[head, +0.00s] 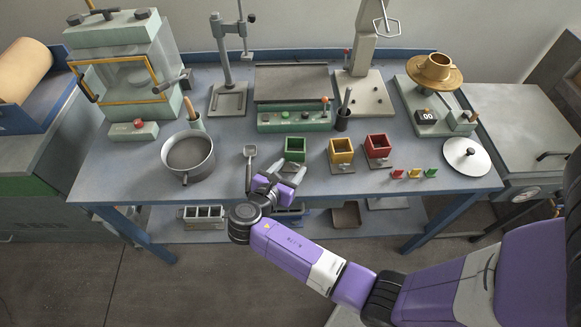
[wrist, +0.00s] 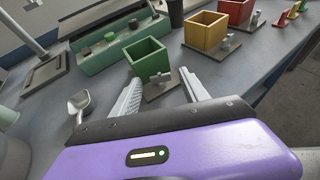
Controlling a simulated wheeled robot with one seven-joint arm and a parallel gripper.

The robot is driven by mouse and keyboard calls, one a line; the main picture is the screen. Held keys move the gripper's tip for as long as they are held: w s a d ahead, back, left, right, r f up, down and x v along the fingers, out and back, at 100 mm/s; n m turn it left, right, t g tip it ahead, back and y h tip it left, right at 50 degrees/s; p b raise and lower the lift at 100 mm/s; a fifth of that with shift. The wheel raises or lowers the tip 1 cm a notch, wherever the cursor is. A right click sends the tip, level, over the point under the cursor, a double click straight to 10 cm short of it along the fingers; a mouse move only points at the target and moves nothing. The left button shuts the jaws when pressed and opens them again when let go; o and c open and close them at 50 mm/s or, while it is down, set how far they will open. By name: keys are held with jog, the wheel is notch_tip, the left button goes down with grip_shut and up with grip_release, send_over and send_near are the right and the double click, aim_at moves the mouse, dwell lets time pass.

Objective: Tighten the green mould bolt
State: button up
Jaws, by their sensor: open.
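The green mould (head: 295,143) is an open-topped box on a grey base plate near the front middle of the bench. In the wrist view the green mould (wrist: 146,57) is just beyond my fingers. Its bolt (wrist: 160,78) is a small grey piece on the plate at the mould's near side. My gripper (wrist: 160,78) is open and empty, one finger on each side of the bolt's line of view. I cannot tell how near the fingertips are to the bolt. In the head view my gripper (head: 287,170) is in front of the green mould and hides its bolt.
A yellow mould (head: 341,151) and a red mould (head: 378,146) stand to the right, with small coloured wedges (head: 414,173) farther right. A scoop (head: 249,158) and a pan (head: 188,154) are on the left. A green control box (head: 294,119) stands behind.

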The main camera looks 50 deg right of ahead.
jog(key=shift+d, duration=0.2)
grip_shut()
jog(key=shift+w+f+m+g, duration=0.1)
jog(key=shift+w+m+g, duration=0.1)
jog(key=shift+m+g, duration=0.55)
grip_release()
